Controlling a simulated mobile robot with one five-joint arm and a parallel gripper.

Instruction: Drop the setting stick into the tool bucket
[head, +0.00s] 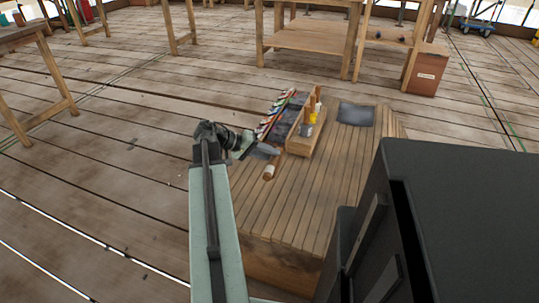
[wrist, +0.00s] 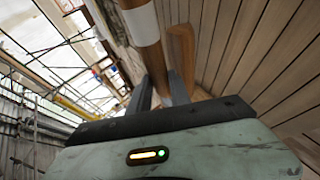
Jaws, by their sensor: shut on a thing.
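The setting stick, a wooden rod with a white band, shows in the wrist view (wrist: 143,28) between the two fingers of my gripper (wrist: 160,88). In the head view my gripper (head: 264,151) reaches over the left side of the slatted wooden platform, with the stick's pale and brown end (head: 268,172) just below its tip. My gripper is shut on the stick. I cannot pick out the tool bucket with certainty; a small yellow and white container (head: 313,114) stands in the wooden tote (head: 300,146) to the right of my gripper.
The slatted platform (head: 290,205) also holds a row of colourful items (head: 278,115) beside the tote and a dark grey mat (head: 356,115). Wooden benches and a brown box (head: 426,72) stand behind.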

